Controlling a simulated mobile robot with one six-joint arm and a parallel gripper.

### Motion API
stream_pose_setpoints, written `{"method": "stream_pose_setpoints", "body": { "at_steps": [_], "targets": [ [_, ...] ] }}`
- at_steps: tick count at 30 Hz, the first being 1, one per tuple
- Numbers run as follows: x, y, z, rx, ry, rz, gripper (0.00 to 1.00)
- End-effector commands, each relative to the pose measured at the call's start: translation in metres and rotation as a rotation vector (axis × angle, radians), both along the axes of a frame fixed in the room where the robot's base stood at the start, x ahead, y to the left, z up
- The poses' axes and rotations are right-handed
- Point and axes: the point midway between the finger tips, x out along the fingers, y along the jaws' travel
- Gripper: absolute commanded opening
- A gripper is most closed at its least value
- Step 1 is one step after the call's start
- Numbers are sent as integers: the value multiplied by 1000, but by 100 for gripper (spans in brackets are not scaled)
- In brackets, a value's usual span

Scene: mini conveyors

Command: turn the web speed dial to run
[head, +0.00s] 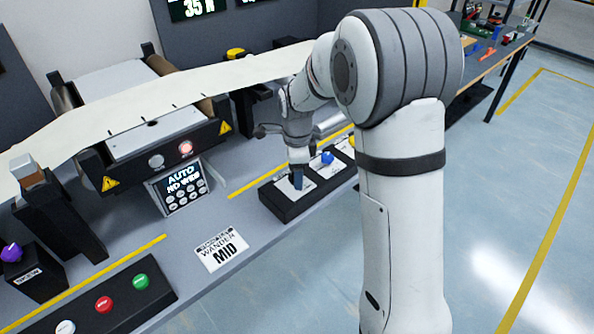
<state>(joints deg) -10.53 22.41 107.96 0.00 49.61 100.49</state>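My gripper (298,170) points down at the left end of a black dial panel (277,207) on the grey bench. Its fingertips are at a white label plate there and hide whatever knob may be under them. I cannot tell whether the fingers are open or shut, or whether they touch a knob. To the right on the same panel are a blue knob (327,158) and a yellow knob (352,141), partly behind my arm. The panel labels are too small to read, so I cannot tell which dial is the web speed dial.
A small display (181,187) reads AUTO. A card reading WANDER MID (221,251) lies in front. At lower left are a purple knob (12,252) and a button box (95,312) with white, red and green buttons.

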Motion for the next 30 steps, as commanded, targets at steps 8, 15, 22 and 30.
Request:
{"method": "stream_pose_setpoints", "body": {
  "at_steps": [8, 15, 22, 30],
  "targets": [
    [0, 0, 0, 0, 0, 0, 31],
    [0, 0, 0, 0, 0, 0, 12],
    [0, 0, 0, 0, 0, 13, 10],
    [1, 0, 0, 0, 0, 125, 10]
  ]
}}
